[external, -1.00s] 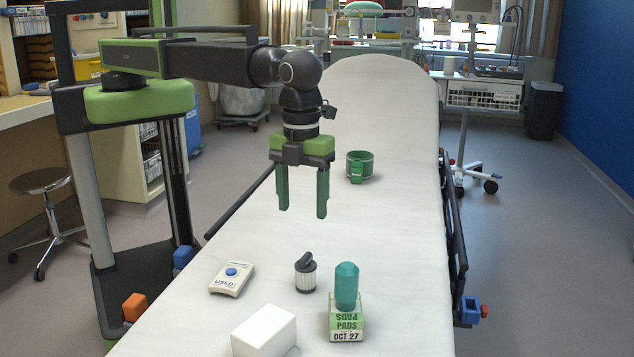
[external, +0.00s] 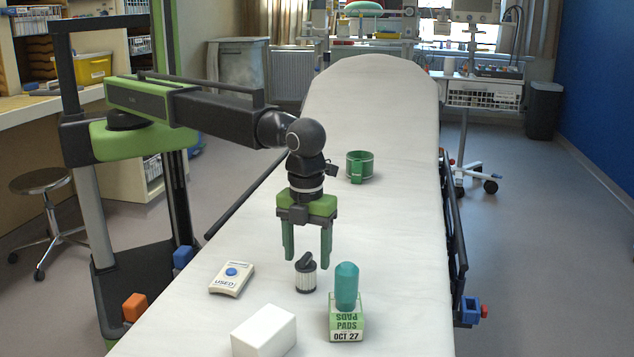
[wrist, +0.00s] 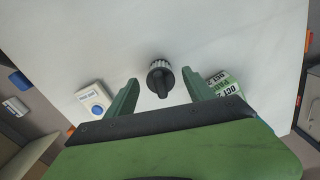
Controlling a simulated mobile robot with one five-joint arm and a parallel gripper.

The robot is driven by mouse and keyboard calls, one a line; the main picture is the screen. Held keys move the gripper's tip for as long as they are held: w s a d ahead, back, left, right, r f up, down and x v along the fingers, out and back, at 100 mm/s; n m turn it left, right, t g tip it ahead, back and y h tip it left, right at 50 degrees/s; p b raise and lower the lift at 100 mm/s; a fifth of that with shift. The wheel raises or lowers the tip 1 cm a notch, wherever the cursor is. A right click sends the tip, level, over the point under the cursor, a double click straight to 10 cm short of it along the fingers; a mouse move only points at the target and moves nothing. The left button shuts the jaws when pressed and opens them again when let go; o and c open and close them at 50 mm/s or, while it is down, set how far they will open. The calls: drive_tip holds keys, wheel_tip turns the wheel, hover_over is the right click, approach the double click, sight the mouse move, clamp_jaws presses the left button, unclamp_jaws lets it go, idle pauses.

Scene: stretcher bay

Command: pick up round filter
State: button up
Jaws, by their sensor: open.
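The round filter (external: 306,274) is a small upright cylinder with a black top and a pale ribbed side, standing on the white stretcher. In the wrist view the filter (wrist: 160,79) shows from above, with its black handle, between and beyond my two fingertips. My gripper (external: 307,256) has two green fingers pointing down, apart and empty. In the external view its fingertips hang just above and around the filter's top; I cannot tell the exact depth. In the wrist view my gripper (wrist: 164,88) shows open.
A white device with a blue button (external: 231,279) lies left of the filter. A green pads box (external: 346,322) with a teal bottle (external: 346,287) on it stands close on the right. A white block (external: 264,330) is in front. A green cup (external: 359,167) stands farther back.

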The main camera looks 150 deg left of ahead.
sight(307, 266)
wheel_tip(307, 266, down, 5)
drive_tip(key=b, duration=0.5)
drive_tip(key=shift+f, duration=0.15)
drive_tip(key=shift+r, duration=0.2)
drive_tip(key=c, duration=1.3)
drive_tip(key=shift+c, duration=0.2)
drive_tip(key=shift+r+p, duration=0.65)
drive_tip(key=shift+p, duration=0.05)
wheel_tip(307, 266, up, 4)
drive_tip(key=p, duration=0.4)
drive_tip(key=shift+d, duration=0.1)
drive_tip(key=s+d+r+p, duration=0.3)
drive_tip(key=d+r+p, duration=0.2)
drive_tip(key=d, duration=0.6)
drive_tip(key=shift+s+r+p, duration=0.2)
drive_tip(key=shift+r+p, duration=0.1)
drive_tip(key=shift+p, duration=0.05)
